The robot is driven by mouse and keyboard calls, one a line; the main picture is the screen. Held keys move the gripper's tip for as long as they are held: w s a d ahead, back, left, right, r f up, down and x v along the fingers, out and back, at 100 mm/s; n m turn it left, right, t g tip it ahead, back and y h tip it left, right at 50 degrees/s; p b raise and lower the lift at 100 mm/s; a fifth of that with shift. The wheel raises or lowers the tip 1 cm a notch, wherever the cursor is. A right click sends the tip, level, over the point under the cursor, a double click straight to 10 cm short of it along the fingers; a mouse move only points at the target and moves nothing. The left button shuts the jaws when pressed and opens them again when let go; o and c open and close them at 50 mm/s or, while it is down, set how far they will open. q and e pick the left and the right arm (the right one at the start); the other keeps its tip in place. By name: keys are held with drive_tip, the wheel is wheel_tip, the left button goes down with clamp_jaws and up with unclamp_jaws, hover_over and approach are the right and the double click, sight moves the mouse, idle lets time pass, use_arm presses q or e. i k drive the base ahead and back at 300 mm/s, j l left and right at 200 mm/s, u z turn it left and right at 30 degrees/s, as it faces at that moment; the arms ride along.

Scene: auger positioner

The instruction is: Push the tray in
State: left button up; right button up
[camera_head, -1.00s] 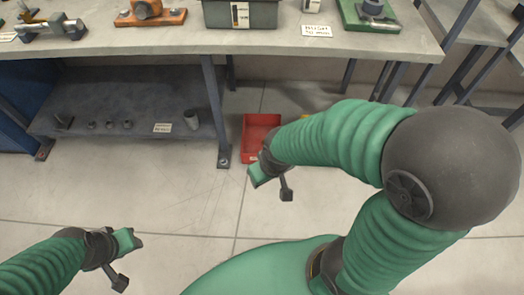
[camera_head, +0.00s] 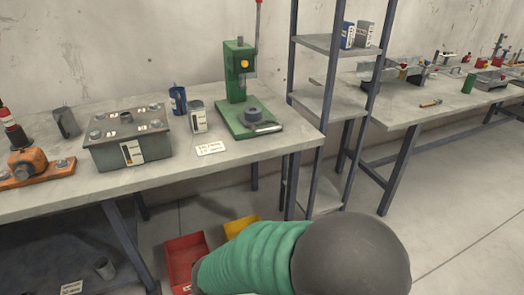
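A red tray (camera_head: 184,258) sits low under the left workbench, near the bottom of the head view. Its lower right part is hidden behind my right arm. A yellow tray (camera_head: 241,226) sits beside it to the right, partly covered by the same arm. I cannot tell which of the two is the task's tray. My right arm's green sleeve reaches left toward the red tray, but its gripper is out of the picture. My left gripper is out of the picture too.
The left workbench (camera_head: 215,165) holds a grey box (camera_head: 128,140), cans and a green press (camera_head: 243,95). A shelf rack (camera_head: 325,103) stands at its right end. A longer bench (camera_head: 405,106) with tools runs right. The floor (camera_head: 450,230) at lower right is clear.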

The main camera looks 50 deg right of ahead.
sight(248, 119)
drive_tip(key=l+z, duration=0.2)
drive_tip(key=z, duration=0.3)
drive_tip(key=l+z, duration=0.25)
drive_tip(key=z, duration=0.25)
drive_tip(key=l+z, duration=0.25)
drive_tip(key=z, duration=0.25)
